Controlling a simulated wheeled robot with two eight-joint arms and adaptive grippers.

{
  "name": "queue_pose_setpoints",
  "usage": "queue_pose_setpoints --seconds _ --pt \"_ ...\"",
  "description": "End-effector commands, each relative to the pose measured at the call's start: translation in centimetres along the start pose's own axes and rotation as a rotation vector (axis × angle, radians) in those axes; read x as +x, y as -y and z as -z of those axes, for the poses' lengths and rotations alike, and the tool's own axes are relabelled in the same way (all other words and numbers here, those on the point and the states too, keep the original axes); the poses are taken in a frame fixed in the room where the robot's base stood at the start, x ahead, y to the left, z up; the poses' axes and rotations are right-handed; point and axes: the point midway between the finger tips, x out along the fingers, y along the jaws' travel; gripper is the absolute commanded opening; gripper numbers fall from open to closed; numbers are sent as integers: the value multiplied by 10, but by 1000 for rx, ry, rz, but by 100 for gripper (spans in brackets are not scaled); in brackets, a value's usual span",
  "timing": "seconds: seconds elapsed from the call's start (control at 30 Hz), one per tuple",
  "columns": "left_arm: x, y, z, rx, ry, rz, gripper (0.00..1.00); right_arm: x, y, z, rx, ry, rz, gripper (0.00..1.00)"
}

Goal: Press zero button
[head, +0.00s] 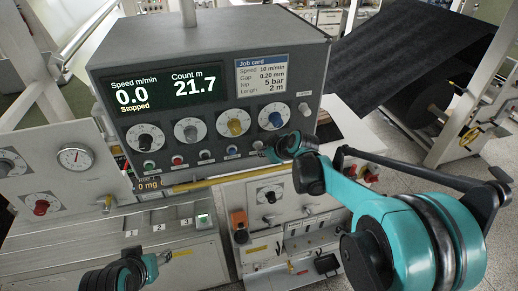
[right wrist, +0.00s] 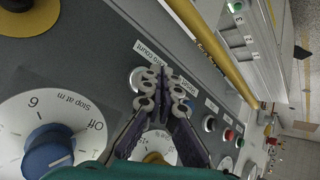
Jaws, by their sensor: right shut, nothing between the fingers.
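The grey control box (head: 215,95) fills the middle of the head view. Its display (head: 166,91) reads speed 0.0, count 21.7 and Stopped. In the right wrist view, a pale round button (right wrist: 137,78) sits beside the label "Zero count" (right wrist: 153,52), partly covered by my fingertips. My right gripper (right wrist: 165,91) is shut and empty, with its tips over the panel beside this button. I cannot tell whether they touch it. In the head view, the right gripper is at the box's lower right edge. My left arm's end (head: 125,274) shows at the bottom left; its fingers are unclear.
A blue knob (right wrist: 47,152) marked "Stop at m" and a yellow knob (right wrist: 155,158) lie near the right gripper. Red (head: 177,160) and green (head: 150,165) buttons line the box's lower edge. A yellow bar (head: 215,181) runs just below the box.

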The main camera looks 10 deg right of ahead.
Motion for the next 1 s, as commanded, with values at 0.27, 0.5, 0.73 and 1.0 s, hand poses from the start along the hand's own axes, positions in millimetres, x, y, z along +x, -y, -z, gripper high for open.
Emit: queue_pose_setpoints --seconds 0.27,0.5,0.73,1.0 --pt "0 0 0 0 0 0 51 0 0 1 0 0 0 0" --pt "1 0 0 0 0 0 51 1 -1 1 0 0 0 0" --pt "1 0 -1 0 0 0 51 3 -2 3 0 0 0 0" --pt "2 0 -2 0 0 0 51 6 -4 4 0 0 0 0"
